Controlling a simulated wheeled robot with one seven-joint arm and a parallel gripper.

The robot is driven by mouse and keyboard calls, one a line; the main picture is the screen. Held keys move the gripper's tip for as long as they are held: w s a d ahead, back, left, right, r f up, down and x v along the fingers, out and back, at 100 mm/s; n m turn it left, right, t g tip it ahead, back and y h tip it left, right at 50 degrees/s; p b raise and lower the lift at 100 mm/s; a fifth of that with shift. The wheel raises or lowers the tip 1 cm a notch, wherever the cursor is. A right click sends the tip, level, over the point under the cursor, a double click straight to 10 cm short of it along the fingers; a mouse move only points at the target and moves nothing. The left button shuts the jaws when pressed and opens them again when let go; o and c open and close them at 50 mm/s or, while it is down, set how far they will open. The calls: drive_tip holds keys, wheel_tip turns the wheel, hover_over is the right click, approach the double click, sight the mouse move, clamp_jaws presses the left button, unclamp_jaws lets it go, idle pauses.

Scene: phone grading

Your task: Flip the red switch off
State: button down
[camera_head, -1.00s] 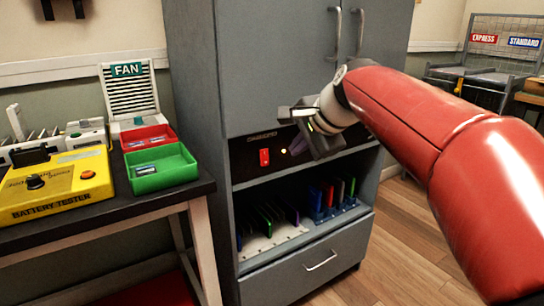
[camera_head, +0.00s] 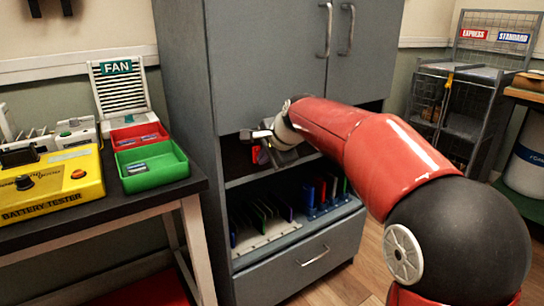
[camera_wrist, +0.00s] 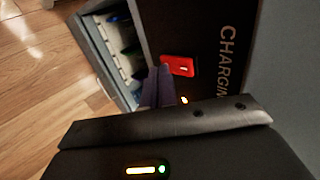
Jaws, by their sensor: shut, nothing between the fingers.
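The red switch (camera_wrist: 179,66) is on a dark panel (camera_wrist: 200,30) marked "CHARGIN…" in the wrist view. In the head view, a sliver of the red switch (camera_head: 256,155) shows beside my gripper, which hides most of the panel. My gripper (camera_head: 266,152) is at the cabinet's panel opening, in front of the switch. In the wrist view its purple-grey fingers (camera_wrist: 157,86) are together and empty, just left of the switch. I cannot tell whether they touch it. A small light glows on the panel near the fingers.
The grey cabinet (camera_head: 180,70) has closed upper doors and a drawer (camera_head: 312,256). Several coloured phones stand in racks (camera_head: 265,238) on the shelf below the panel. A table at left holds a yellow battery tester (camera_head: 50,190) and a green tray (camera_head: 150,183).

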drive_tip(key=shift+w+a, duration=0.15)
drive_tip(key=shift+f, duration=0.1)
drive_tip(key=shift+w+f+b, duration=0.15)
drive_tip(key=shift+f+b, duration=0.25)
drive_tip(key=shift+b, duration=0.8)
drive_tip(key=shift+r+p, duration=0.4)
drive_tip(key=shift+p, duration=0.15)
drive_tip(key=shift+r, duration=0.1)
drive_tip(key=shift+a+r+p, duration=0.1)
drive_tip(key=shift+r+p, duration=0.65)
